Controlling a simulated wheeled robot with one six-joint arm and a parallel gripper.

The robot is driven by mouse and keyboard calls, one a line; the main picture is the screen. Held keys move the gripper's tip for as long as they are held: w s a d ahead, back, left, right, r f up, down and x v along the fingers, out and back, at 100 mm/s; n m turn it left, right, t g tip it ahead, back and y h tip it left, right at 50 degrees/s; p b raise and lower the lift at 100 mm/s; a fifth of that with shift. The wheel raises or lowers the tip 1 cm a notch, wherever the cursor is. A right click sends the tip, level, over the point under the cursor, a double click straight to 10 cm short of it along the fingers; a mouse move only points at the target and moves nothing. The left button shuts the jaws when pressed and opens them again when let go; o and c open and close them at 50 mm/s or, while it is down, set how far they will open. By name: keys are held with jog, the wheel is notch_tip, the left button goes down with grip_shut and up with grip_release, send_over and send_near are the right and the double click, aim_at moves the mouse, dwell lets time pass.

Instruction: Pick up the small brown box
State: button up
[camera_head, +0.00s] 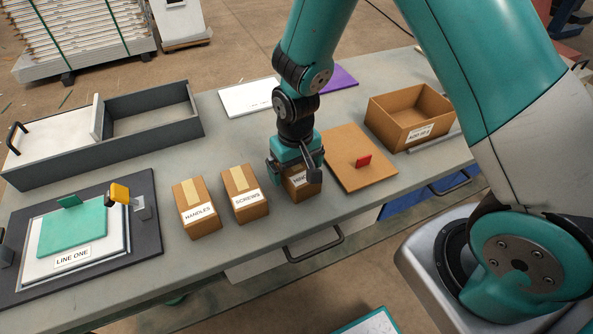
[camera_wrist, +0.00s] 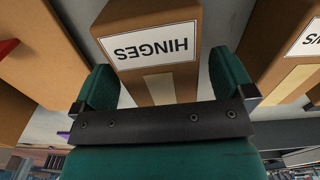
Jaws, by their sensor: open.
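A small brown box labelled HINGES (camera_head: 303,187) stands on the grey table, partly hidden under my gripper (camera_head: 296,174) in the head view. In the wrist view the HINGES box (camera_wrist: 160,85) lies between my two green fingers (camera_wrist: 165,88), with a visible gap beside the right finger. My gripper is open around the box. Two more small brown boxes stand to the left in the head view: the SCREWS box (camera_head: 243,193) and the HANDLES box (camera_head: 196,208).
A brown lid with a red handle (camera_head: 357,158) lies just right of the HINGES box, and an open brown box (camera_head: 410,117) stands beyond it. A dark tray (camera_head: 185,130) is at the back left. A LINE ONE board (camera_head: 150,235) lies at the front left.

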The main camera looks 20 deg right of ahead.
jog(key=shift+f, duration=0.95)
jog(key=shift+c, duration=0.5)
jog(key=c, duration=1)
jog(key=shift+r, duration=0.1)
